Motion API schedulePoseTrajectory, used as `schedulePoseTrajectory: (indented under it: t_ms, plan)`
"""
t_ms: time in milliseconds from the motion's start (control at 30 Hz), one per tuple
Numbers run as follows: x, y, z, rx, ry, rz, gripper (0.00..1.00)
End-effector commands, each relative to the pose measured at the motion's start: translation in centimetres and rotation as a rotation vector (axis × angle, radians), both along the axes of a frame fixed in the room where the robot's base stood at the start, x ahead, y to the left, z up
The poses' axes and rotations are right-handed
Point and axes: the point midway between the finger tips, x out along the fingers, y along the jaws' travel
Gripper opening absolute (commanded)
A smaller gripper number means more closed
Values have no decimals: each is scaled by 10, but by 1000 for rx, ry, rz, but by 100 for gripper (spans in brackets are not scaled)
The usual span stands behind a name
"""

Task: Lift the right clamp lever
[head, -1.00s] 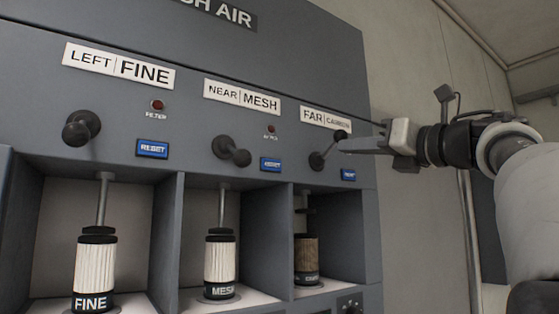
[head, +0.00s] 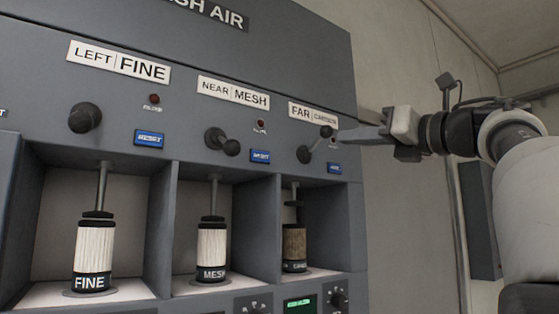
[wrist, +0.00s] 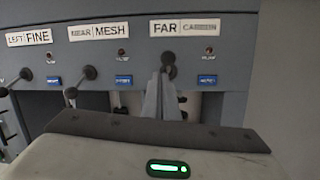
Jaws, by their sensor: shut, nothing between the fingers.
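The right clamp lever (head: 315,143) is the dark lever under the FAR label (head: 313,113). In the head view its knob (head: 326,132) points up and to the right from its pivot. In the wrist view the knob (wrist: 168,58) shows just beyond my fingertips. My gripper (head: 342,136) is shut and empty, its tips close to the right of the knob. I cannot tell whether they touch it. Below the lever, the brown carbon filter (head: 294,242) stands in its bay under a rod. My fingers (wrist: 160,92) hide part of that bay in the wrist view.
The MESH lever (head: 222,142) and FINE lever (head: 85,118) sit to the left on the same grey panel. Blue reset buttons are beside the levers, one (head: 334,168) close below my fingers. A lower panel has a green display (head: 300,306). Free room lies right of the cabinet.

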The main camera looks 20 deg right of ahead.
Motion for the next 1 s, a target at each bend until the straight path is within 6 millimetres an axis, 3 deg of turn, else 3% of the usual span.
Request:
schedulePoseTrajectory:
  t_ms: [200,333,1000]
  plan:
    - [-29,-16,21,0,5,-2,0]
    - [-39,-20,26,1,5,-2,0]
    - [-42,-21,27,4,5,3,0]
